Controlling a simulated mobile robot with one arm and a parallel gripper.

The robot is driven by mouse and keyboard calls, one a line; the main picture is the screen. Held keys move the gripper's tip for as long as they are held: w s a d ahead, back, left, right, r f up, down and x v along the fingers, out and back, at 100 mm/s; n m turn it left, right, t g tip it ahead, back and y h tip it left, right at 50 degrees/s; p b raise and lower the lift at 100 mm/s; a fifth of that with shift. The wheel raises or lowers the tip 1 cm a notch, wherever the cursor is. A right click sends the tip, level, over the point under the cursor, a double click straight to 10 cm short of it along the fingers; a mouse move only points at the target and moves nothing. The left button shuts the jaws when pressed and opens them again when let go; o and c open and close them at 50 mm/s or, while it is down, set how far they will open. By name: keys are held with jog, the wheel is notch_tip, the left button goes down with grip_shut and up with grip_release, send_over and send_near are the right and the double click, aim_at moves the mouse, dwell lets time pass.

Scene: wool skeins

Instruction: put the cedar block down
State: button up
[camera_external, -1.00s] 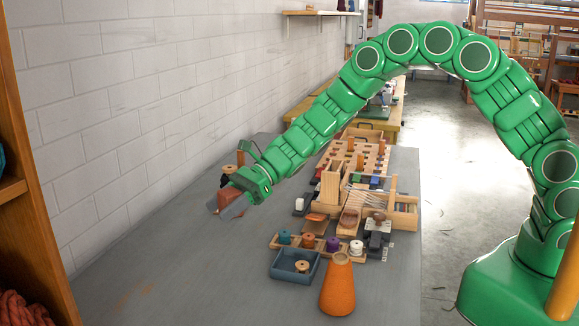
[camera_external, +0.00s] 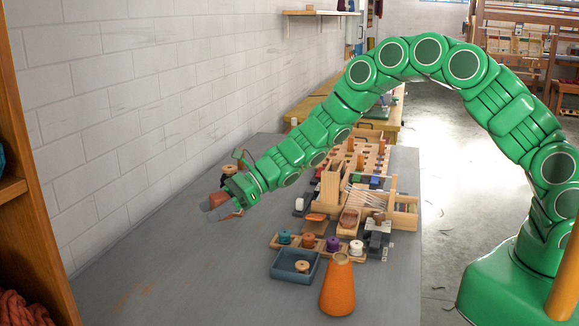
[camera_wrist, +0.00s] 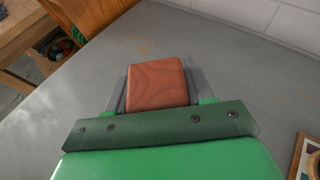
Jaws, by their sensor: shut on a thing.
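The cedar block (camera_wrist: 157,82) is reddish brown with curved grain. It sits between the two grey fingers of my gripper (camera_wrist: 156,90) in the wrist view. In the external view the block (camera_external: 220,201) shows partly between the fingers of my gripper (camera_external: 216,206), at the left of the grey table (camera_external: 180,270). My gripper is shut on the block. I cannot tell whether the block's underside touches the table or hangs above it.
Bare table lies in front of my gripper. An orange cone (camera_external: 338,288), a blue tray (camera_external: 292,273) and a rack of spools (camera_external: 308,240) stand to the right. A white brick wall (camera_external: 110,120) borders the left.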

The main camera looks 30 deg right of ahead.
jog(key=w+a+f, duration=0.2)
jog(key=w+a, duration=0.1)
send_over(189, 250)
jog(key=shift+f, duration=2.75)
jog(key=shift+w+f, duration=0.1)
jog(key=shift+f, duration=1.5)
jog(key=o, duration=1)
jog(key=shift+f, duration=0.1)
jog(key=shift+d+r, duration=0.15)
jog(key=shift+r, duration=0.05)
jog(key=v, duration=1.1)
jog(key=shift+f, duration=0.1)
jog(key=shift+d+r, duration=0.2)
jog(key=shift+d, duration=0.15)
